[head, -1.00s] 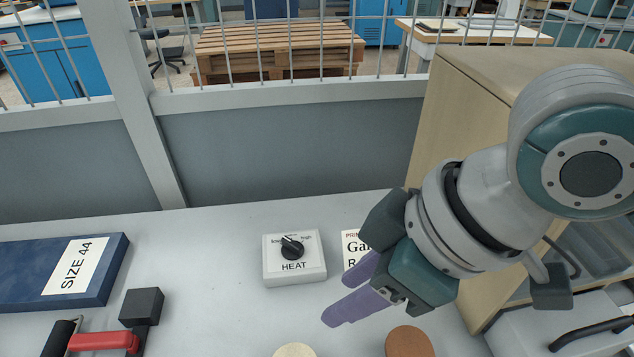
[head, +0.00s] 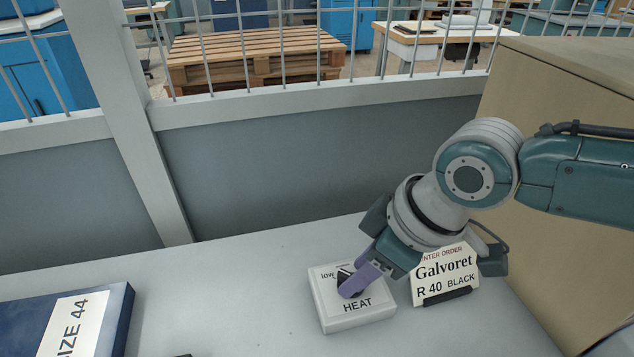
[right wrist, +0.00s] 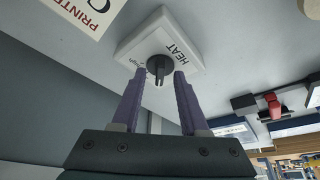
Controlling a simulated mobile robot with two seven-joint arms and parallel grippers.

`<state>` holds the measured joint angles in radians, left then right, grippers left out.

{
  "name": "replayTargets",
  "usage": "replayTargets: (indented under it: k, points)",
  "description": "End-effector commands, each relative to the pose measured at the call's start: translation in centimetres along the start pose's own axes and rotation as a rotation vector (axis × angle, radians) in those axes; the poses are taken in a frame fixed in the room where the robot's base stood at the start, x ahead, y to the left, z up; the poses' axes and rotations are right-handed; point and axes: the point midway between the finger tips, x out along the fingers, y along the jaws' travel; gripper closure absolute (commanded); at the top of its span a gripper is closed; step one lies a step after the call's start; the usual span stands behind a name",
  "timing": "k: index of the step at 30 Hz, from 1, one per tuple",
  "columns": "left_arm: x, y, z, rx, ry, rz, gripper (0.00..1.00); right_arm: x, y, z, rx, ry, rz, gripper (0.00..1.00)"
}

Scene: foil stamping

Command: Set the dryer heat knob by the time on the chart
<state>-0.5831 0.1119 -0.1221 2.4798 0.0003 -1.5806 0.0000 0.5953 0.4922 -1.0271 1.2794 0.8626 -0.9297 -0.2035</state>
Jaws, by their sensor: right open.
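The white heat box (head: 352,311) lies on the bench and is marked HEAT, with "low" readable at its upper left in the head view. Its black knob (head: 345,279) is partly hidden by my right gripper (head: 350,290). In the right wrist view the knob (right wrist: 159,66) stands on the white box (right wrist: 140,40), just beyond and between the tips of the purple fingers. My right gripper (right wrist: 160,78) is open, and I cannot tell whether a finger touches the knob. My left gripper is not in view. No time chart can be made out.
A printer order card (head: 443,274) reading "Galvoret R 40 BLACK" stands right of the heat box. A dark blue SIZE 44 box (head: 117,325) lies at the left. A tan cabinet (head: 570,200) rises at the right. The bench between the blue box and heat box is mostly clear.

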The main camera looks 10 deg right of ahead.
Motion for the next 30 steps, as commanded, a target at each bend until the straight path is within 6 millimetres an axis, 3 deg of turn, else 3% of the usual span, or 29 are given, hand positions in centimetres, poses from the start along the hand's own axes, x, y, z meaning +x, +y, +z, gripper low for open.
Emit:
replayTargets:
  k: [10,21,30]
  points:
    - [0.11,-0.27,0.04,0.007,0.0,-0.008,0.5,0.35,-0.01,-0.03,0.0,0.0,0.0,0.57]
    - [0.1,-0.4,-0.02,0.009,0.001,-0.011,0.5,0.34,-0.02,-0.01,0.0,0.0,0.0,0.99]
    - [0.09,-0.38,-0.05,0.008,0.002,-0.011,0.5,0.34,-0.02,-0.01,0.0,0.0,0.0,1.0]
